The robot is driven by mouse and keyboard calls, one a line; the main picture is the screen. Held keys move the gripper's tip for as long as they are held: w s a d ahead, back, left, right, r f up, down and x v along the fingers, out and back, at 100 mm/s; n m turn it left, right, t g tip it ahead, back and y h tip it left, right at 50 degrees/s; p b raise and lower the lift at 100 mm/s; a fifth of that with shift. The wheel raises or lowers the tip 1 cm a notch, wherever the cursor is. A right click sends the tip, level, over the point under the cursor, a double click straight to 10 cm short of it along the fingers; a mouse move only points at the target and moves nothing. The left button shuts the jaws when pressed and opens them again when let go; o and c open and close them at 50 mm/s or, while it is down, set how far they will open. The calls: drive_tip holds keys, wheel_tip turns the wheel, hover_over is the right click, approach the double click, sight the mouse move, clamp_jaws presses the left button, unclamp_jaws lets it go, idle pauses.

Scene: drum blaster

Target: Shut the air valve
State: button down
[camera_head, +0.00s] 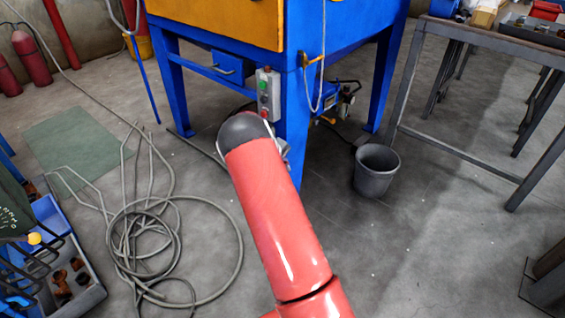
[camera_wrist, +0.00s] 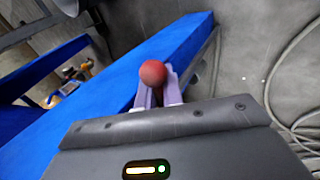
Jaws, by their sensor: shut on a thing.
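In the wrist view, my gripper (camera_wrist: 158,90) has its two pale fingers closed on a red ball-shaped knob (camera_wrist: 153,73), which shows at the fingertips beside a blue steel leg (camera_wrist: 110,105). Whatever the knob is fixed to is hidden by the fingers, so I cannot tell whether it belongs to the air valve. In the head view, my red arm hides the gripper and the knob. A small orange-yellow handle (camera_head: 316,61) with a hanging hose sits on the blue cabinet's front leg (camera_head: 293,110).
A control box (camera_head: 268,95) with buttons hangs just beyond my arm. A grey bucket (camera_head: 376,170) stands right of the leg. Coiled hose (camera_head: 165,245) covers the floor at left. A metal-framed table (camera_head: 480,155) stands at right. Floor between bucket and table is clear.

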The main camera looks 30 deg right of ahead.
drive_tip(key=c, duration=1.8)
unclamp_jaws()
drive_tip(key=shift+r, duration=0.1)
drive_tip(key=v, duration=0.7)
drive_tip(key=shift+a+r, duration=0.15)
drive_tip(key=shift+r, duration=0.1)
